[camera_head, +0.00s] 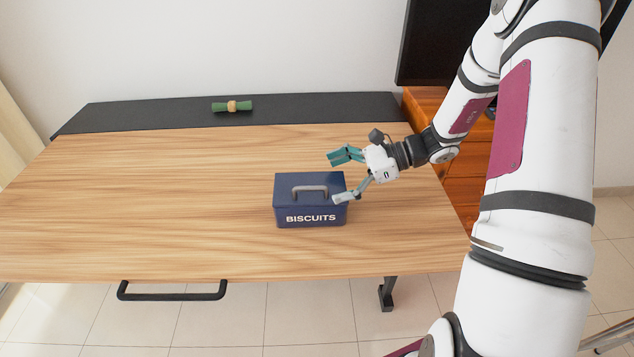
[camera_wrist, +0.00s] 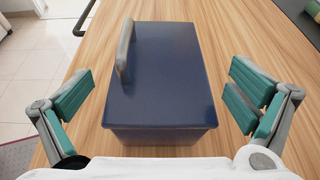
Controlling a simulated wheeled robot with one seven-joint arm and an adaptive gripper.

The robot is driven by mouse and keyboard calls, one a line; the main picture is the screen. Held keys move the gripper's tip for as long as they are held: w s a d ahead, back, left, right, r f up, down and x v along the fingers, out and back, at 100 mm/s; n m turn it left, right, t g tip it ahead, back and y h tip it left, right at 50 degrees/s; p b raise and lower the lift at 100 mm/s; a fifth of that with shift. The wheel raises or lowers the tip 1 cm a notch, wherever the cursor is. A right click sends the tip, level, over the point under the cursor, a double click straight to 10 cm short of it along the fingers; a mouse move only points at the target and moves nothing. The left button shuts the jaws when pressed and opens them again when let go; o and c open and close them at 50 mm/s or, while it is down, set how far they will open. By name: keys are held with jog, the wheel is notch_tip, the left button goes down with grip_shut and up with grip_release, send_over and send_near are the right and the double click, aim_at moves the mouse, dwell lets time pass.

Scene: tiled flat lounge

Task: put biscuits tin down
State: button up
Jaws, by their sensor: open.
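The biscuits tin (camera_head: 310,207) is a dark blue box with a grey handle on its lid and the word BISCUITS on its front. It stands upright on the wooden table (camera_head: 150,200), right of the middle. My gripper (camera_head: 341,177) is open at the tin's right end, its fingers apart. In the wrist view the tin (camera_wrist: 165,80) lies between the spread teal fingers of my gripper (camera_wrist: 160,103), with a gap on each side. The handle stands toward the left of the lid there. The tin's underside is hidden.
A green roll with a tan band (camera_head: 232,106) lies on the black strip (camera_head: 330,108) at the table's back. A black handle bar (camera_head: 172,295) sticks out at the front edge. An orange wooden cabinet (camera_head: 466,190) stands right of the table. The table's left half is clear.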

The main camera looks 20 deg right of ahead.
jog(key=v, duration=0.6)
jog(key=s+a+r+n+g+h, duration=0.5)
jog(key=s+a+r+n, duration=0.6)
jog(key=s+r, duration=0.15)
jog(key=s+r+n+t+h, duration=0.3)
jog(key=s+n+h, duration=0.4)
jog(key=s, duration=0.9)
jog(key=n, duration=0.3)
jog(key=shift+d+n+h, duration=0.3)
jog(key=shift+s+r, duration=0.1)
jog(key=shift+r, duration=0.15)
notch_tip(320, 180, up, 9)
jog(key=t+p, duration=0.1)
jog(key=p, duration=0.7)
jog(key=shift+r+t, duration=0.15)
jog(key=shift+t, duration=0.25)
